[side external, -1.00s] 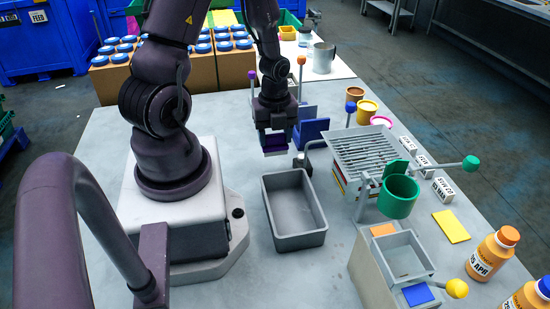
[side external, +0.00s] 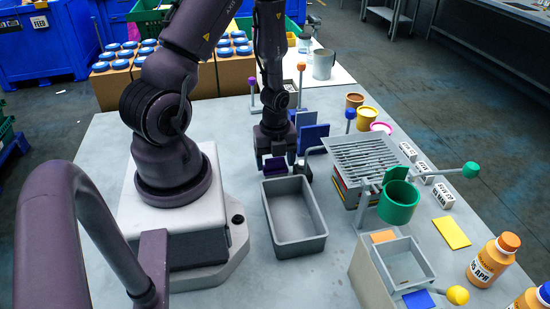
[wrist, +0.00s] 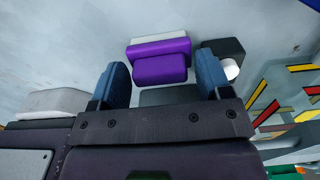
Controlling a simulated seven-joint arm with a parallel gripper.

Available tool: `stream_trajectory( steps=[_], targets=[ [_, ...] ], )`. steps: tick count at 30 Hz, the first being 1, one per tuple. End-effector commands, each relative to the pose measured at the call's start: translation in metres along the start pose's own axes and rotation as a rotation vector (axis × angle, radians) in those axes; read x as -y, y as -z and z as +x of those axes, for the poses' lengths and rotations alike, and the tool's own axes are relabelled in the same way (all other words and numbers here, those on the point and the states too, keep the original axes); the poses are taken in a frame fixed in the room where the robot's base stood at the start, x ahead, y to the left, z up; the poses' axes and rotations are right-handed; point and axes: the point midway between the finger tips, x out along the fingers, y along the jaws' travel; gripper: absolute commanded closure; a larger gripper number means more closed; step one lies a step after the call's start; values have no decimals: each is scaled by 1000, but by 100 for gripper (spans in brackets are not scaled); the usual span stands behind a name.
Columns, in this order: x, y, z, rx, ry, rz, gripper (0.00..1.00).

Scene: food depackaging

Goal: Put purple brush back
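The purple brush (wrist: 160,68) has a solid purple body with a pale strip along its far edge in the wrist view. In the side view it shows as a small purple block (side external: 275,167) just behind the grey bin. My gripper (wrist: 163,78) is open, with one dark blue finger on each side of the brush. Small gaps show between the fingers and the brush. In the side view my gripper (side external: 276,160) points down just behind and above the brush. What the underside of the brush touches is hidden.
The empty grey bin (side external: 273,238) lies in front of my gripper. Blue panels (side external: 312,138) stand close behind. A purple-topped post (side external: 252,75) is farther back.

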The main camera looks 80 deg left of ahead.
Motion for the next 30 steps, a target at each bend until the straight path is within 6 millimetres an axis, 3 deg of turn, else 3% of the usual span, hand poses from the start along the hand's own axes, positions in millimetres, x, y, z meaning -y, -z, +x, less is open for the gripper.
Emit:
stream_trajectory(
  steps=[8,13,30],
  targets=[
    [1,0,-1,1,2,0,22],
    [1,0,-13,1,5,-1,22],
    [0,-1,-108,3,3,-3,22]
  ],
)
